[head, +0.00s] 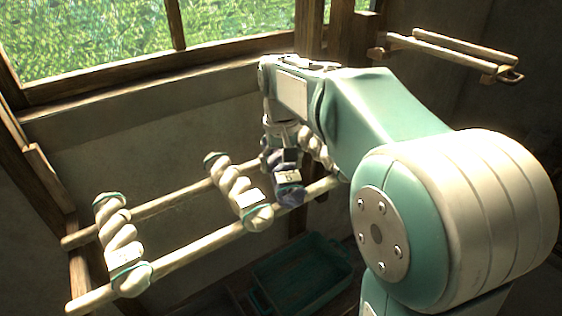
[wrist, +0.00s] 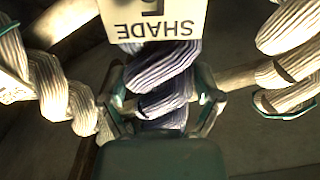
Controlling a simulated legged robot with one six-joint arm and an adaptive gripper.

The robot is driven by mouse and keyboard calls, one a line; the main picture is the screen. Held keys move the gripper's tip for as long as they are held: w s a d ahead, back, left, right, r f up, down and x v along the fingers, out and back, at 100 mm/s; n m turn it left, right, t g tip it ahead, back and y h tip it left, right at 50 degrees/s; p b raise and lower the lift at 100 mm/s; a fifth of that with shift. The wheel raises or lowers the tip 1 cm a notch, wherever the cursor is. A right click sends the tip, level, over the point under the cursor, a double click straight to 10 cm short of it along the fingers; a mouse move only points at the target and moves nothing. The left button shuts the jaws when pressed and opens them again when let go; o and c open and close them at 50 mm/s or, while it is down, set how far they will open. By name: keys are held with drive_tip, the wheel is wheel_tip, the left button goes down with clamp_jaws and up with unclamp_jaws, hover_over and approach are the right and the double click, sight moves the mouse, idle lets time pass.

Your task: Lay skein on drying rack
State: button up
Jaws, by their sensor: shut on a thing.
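The drying rack has two pale wooden rails, a front one (head: 200,247) and a back one (head: 165,207). A twisted blue-violet skein (head: 290,192) with a white tag lies across or just above them, between two white skeins; I cannot tell whether it touches both rails. In the wrist view the blue-violet skein (wrist: 165,97) runs between my fingers, its tag reading SHADE. My gripper (wrist: 163,108) is shut around its middle. In the head view my gripper (head: 282,158) points down over the rack, and my wrist hides part of the skein.
White skeins hang over the rack at the left (head: 120,240), middle (head: 235,188) and right (head: 318,148), the last partly behind my arm. A green crate (head: 300,280) stands below. Another wooden rack (head: 440,52) is on the back wall. A window is at the upper left.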

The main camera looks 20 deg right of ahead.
drive_tip(key=o, duration=1)
drive_tip(key=shift+o, duration=0.2)
wheel_tip(320, 180, up, 11)
drive_tip(key=shift+w+f, duration=0.1)
drive_tip(key=s+f+t, duration=0.2)
drive_tip(key=s+f, duration=0.4)
drive_tip(key=s, duration=0.4)
drive_tip(key=s+f+t, duration=0.3)
drive_tip(key=s+f, duration=0.4)
drive_tip(key=s, duration=0.4)
drive_tip(key=shift+n+t, duration=0.3)
drive_tip(key=shift+n, duration=0.1)
